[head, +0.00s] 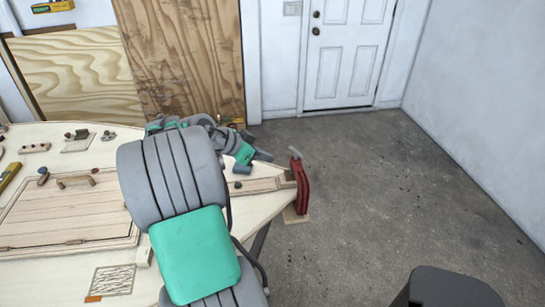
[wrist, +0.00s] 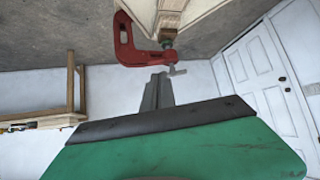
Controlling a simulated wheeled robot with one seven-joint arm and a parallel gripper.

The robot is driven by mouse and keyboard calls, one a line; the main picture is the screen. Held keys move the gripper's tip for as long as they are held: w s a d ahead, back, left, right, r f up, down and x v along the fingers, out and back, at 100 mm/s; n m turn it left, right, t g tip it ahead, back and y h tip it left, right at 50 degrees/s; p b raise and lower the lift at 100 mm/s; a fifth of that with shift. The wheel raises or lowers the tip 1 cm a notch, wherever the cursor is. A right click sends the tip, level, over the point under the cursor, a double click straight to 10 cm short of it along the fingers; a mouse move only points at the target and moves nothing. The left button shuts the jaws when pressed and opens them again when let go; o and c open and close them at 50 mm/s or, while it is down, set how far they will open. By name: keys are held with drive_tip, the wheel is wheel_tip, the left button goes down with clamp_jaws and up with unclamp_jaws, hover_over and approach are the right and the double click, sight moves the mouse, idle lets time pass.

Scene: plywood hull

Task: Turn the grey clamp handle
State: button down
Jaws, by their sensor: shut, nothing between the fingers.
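A red C-shaped clamp (head: 301,187) grips the pointed right end of the pale wooden hull. Its grey handle (head: 295,152) sticks up from the top. In the wrist view the red clamp (wrist: 130,47) is at the top centre, and its grey handle (wrist: 178,70) is a small crossbar below the screw. My gripper (wrist: 158,80) is shut and empty, with its fingertips close to the handle, just left of it in the wrist view. I cannot tell whether they touch. In the head view my arm's end is just left of the clamp, and its fingertips are hard to make out.
The hull deck (head: 70,210) carries a closed hatch (head: 65,210) with a wooden handle and small fittings at the left. Open concrete floor (head: 390,190) lies right of the clamp. A white door (head: 348,55) stands at the back.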

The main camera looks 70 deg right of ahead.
sight(296, 153)
drive_tip(key=s+d+f+p, duration=0.2)
drive_tip(key=s+d+f, duration=0.2)
drive_tip(key=s+d, duration=0.2)
drive_tip(key=shift+d+f, duration=0.3)
drive_tip(key=shift+d, duration=0.75)
